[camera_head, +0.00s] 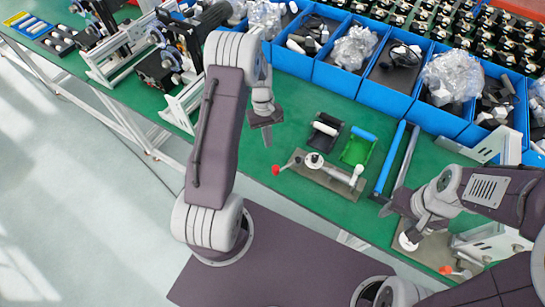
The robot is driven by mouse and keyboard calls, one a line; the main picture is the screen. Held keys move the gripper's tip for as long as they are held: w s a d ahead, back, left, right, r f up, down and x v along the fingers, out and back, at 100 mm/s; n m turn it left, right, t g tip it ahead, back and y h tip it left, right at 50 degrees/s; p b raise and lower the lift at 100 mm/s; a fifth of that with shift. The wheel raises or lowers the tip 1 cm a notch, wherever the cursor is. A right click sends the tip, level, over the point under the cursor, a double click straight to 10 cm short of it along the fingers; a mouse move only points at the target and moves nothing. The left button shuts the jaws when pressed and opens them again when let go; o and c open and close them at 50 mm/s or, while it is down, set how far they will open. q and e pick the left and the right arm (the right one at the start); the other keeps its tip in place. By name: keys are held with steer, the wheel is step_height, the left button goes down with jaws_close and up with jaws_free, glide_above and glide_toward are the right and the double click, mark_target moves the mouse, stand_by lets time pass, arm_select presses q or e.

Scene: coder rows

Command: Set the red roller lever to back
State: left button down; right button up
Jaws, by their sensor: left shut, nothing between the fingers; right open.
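A metal plate (335,180) lies on the green table with a white hub and a rod. A lever with a red knob (276,170) sticks out from the hub, over the plate's left end. A second lever with an orange-red knob (446,270) is at the lower right, partly hidden by my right arm. My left gripper (267,138) is shut and empty, pointing down just above and behind the red knob, apart from it. My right gripper (388,209) is open, near the lower end of a blue bar; its fingers are small and hard to make out.
Behind the plate lie a black tray (314,143) with a white roller and a green tray (350,157) with a blue roller. A blue bar (391,158) and a grey bar stand to their right. Blue bins (385,99) line the back. Machines stand at the left.

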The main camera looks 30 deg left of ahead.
arm_select(q)
steer(key=s+d+f+p, duration=0.3)
steer(key=f, duration=0.1)
steer(key=shift+s+d+f, duration=0.35)
steer(key=shift+s+f, duration=0.05)
